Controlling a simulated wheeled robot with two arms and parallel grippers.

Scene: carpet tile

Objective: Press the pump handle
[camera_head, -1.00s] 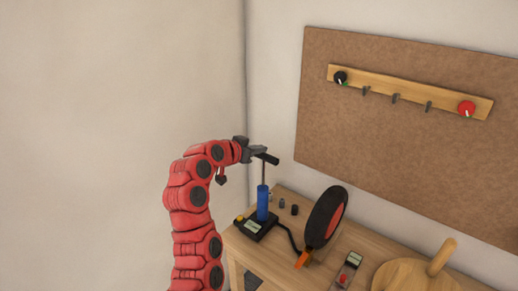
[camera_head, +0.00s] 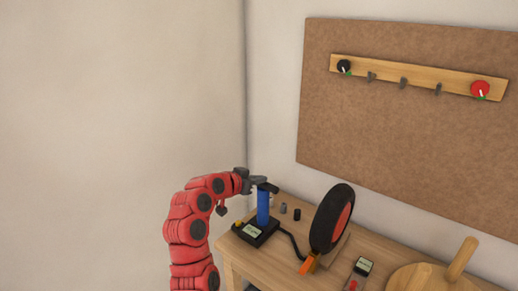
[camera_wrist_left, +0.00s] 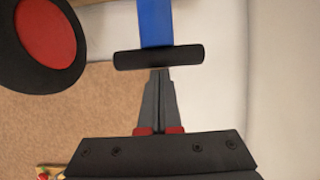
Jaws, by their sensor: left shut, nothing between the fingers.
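The pump stands at the left end of the wooden bench, with a blue cylinder (camera_head: 263,207) and a black base with a gauge (camera_head: 252,232). Its black handle (camera_head: 269,187) is low, just above the cylinder top, and little or no rod shows. In the left wrist view the handle (camera_wrist_left: 158,57) lies crosswise over the end of the blue cylinder (camera_wrist_left: 156,22). My left gripper (camera_head: 262,180) is shut and empty, its tips at the handle. The left wrist view shows its closed fingertips (camera_wrist_left: 160,73) right by the handle; firm contact is hard to tell. My right gripper is out of view.
A black wheel with a red hub (camera_head: 332,218) stands right of the pump, a black hose running towards it. Small dark pieces (camera_head: 297,214) sit behind. A handheld meter (camera_head: 361,270) and a round wooden piece with a peg (camera_head: 428,278) lie farther right.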

